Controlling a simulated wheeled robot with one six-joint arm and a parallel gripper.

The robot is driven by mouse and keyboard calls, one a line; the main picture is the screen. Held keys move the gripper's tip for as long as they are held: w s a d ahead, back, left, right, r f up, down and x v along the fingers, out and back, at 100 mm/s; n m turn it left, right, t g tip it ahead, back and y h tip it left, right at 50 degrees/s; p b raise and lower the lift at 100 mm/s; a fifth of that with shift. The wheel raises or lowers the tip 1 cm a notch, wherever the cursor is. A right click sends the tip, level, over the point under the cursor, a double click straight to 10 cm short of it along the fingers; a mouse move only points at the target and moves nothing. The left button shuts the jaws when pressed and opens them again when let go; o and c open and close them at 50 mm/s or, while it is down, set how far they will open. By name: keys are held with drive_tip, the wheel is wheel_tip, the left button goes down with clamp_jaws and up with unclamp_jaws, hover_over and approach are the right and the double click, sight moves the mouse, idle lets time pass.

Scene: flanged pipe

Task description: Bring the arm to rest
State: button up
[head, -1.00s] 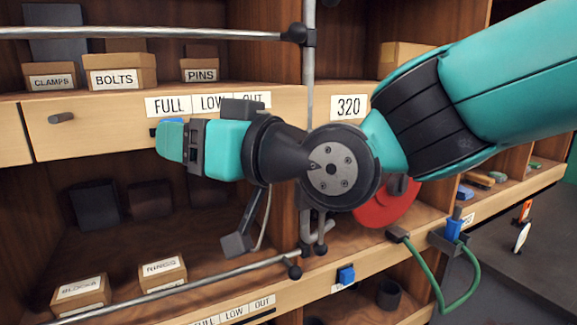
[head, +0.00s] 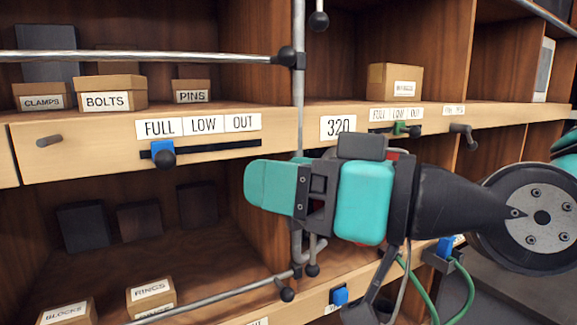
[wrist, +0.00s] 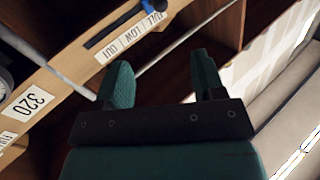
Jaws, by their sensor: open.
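My gripper (head: 275,188) is in the middle of the head view, in front of the shelf by the 320 label (head: 338,127). Its teal fingers point left. In the wrist view my gripper (wrist: 160,85) has its two fingers spread apart, with nothing between them. It is open and empty. My teal and black arm reaches in from the right of the head view. It hides part of the lower shelf and most of a red thing behind it.
The shelf holds boxes marked CLAMPS (head: 40,97), BOLTS (head: 109,93) and PINS (head: 192,92). A blue slider (head: 162,152) sits under FULL. A metal rail (head: 140,57) crosses the upper left, joining an upright pipe (head: 298,90). A green hose (head: 463,295) hangs at lower right.

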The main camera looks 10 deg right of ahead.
drive_tip(key=s+d+f+m+g+h, duration=0.1)
drive_tip(key=s+d+f+g+h, duration=0.2)
drive_tip(key=d+f+g+h, duration=0.2)
drive_tip(key=s+d+f+m+g+h, duration=0.1)
drive_tip(key=s+d+f+g+h, duration=0.3)
drive_tip(key=f, duration=0.8)
drive_tip(key=shift+s+d+f+g+h, duration=0.2)
drive_tip(key=shift+d+g+h, duration=0.3)
drive_tip(key=shift+d+h, duration=0.55)
